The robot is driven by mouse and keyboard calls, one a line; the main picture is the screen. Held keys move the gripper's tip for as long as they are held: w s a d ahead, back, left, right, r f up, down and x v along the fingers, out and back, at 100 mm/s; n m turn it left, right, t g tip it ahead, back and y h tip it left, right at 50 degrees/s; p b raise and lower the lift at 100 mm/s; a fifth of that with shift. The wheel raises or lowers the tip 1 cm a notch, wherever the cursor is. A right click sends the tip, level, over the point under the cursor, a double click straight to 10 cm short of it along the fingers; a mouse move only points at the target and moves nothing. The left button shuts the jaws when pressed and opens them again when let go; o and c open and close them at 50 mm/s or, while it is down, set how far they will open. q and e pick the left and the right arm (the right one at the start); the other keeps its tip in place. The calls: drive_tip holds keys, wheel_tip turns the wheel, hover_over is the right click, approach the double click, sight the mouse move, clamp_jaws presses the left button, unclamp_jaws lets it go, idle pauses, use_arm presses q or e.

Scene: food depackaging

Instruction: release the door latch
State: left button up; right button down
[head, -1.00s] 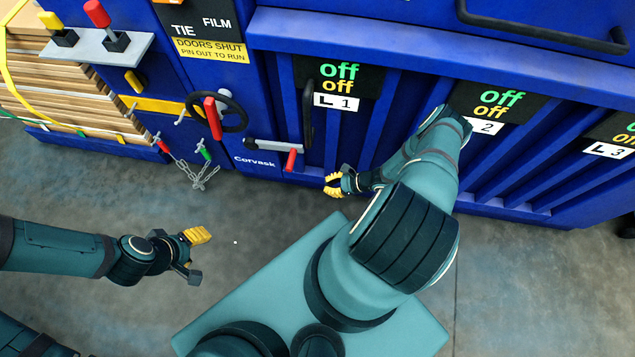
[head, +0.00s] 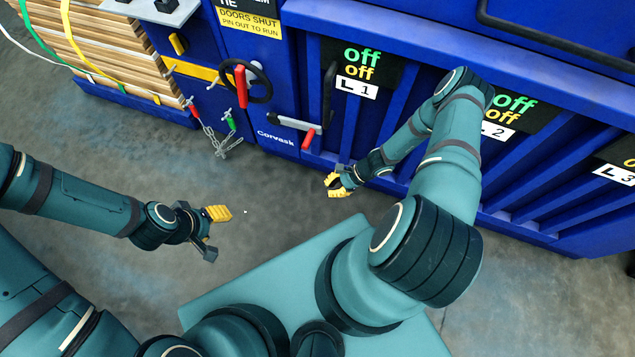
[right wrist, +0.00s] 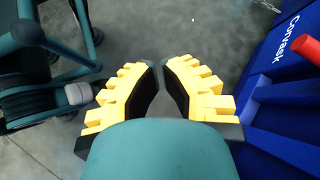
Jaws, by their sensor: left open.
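The door latch (head: 296,122) is a grey bar with a red handle (head: 308,140), on the blue machine's front left of the L 1 door. My right gripper (head: 332,185) is below and right of the red handle, apart from it, in front of the machine. In the right wrist view its yellow-ribbed fingers (right wrist: 161,66) show a narrow gap at the tips with only floor between. A red handle end (right wrist: 306,47) shows at that view's right edge. My left gripper (head: 213,233) is open and empty over the floor, well left of the latch.
A black handwheel with a red lever (head: 241,86) is left of the latch. A chain (head: 222,145) hangs below it. A dark vertical door handle (head: 328,95) stands just right of the latch. Strapped boards (head: 110,60) are at upper left. Floor (head: 270,195) between my grippers is clear.

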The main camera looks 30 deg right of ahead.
use_arm(q)
wheel_tip(320, 180, up, 3)
drive_tip(key=p, duration=0.2)
drive_tip(key=shift+p, duration=0.4)
use_arm(e)
drive_tip(key=a+r+n+g+h, duration=0.3)
drive_tip(key=a+r+n, duration=0.3)
drive_tip(key=r, duration=0.6)
drive_tip(key=n, duration=0.2)
drive_tip(key=shift+s+a+r+n, duration=0.15)
drive_tip(key=shift+a+n, duration=0.05)
drive_tip(key=shift+n, duration=0.2)
